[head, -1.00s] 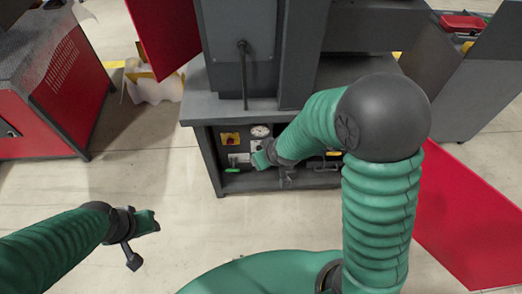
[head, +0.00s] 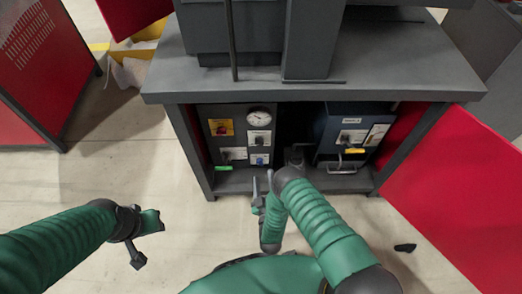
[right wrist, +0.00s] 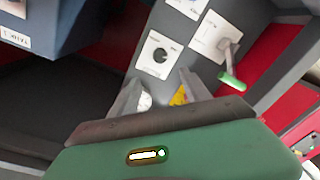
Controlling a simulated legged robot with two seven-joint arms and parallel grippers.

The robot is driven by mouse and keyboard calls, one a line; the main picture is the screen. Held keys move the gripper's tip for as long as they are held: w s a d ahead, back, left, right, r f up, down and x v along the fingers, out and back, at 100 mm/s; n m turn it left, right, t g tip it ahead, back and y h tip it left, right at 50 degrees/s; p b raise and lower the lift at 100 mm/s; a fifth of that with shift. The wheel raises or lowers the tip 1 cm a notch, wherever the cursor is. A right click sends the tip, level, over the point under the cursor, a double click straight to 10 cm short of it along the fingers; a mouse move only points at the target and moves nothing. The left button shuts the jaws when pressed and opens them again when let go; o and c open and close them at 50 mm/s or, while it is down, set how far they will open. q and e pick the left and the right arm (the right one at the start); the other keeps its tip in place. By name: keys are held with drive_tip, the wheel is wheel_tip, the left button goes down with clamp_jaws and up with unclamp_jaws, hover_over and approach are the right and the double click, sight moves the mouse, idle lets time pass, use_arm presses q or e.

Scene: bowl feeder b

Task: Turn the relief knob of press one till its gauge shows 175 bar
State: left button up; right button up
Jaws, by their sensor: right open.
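The grey press panel (head: 237,113) stands in the open cabinet, with a round white gauge (head: 259,117) at its top; its reading is too small to tell. Below the gauge is a plate with a black knob (head: 259,138), and below that another plate with a bluish knob (head: 259,160). My right gripper (head: 263,182) is open and empty, in front of and below the panel.
A red and yellow switch (head: 221,127) and a green-handled lever (head: 224,167) sit left of the knobs. The cabinet's top (head: 400,70) overhangs both. A red door panel (head: 455,190) slants at right.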

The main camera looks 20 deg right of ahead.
sight(260, 144)
drive_tip(key=b+x, duration=0.1)
drive_tip(key=x, duration=0.3)
drive_tip(key=b+x, duration=0.2)
drive_tip(key=x, duration=0.3)
drive_tip(key=b+x, duration=0.2)
drive_tip(key=x, duration=0.2)
drive_tip(key=shift+w+d+f, duration=0.1)
drive_tip(key=shift+w+f, duration=0.15)
drive_tip(key=shift+w, duration=0.15)
drive_tip(key=shift+w+r, duration=0.15)
drive_tip(key=shift+w, duration=0.25)
clamp_jaws()
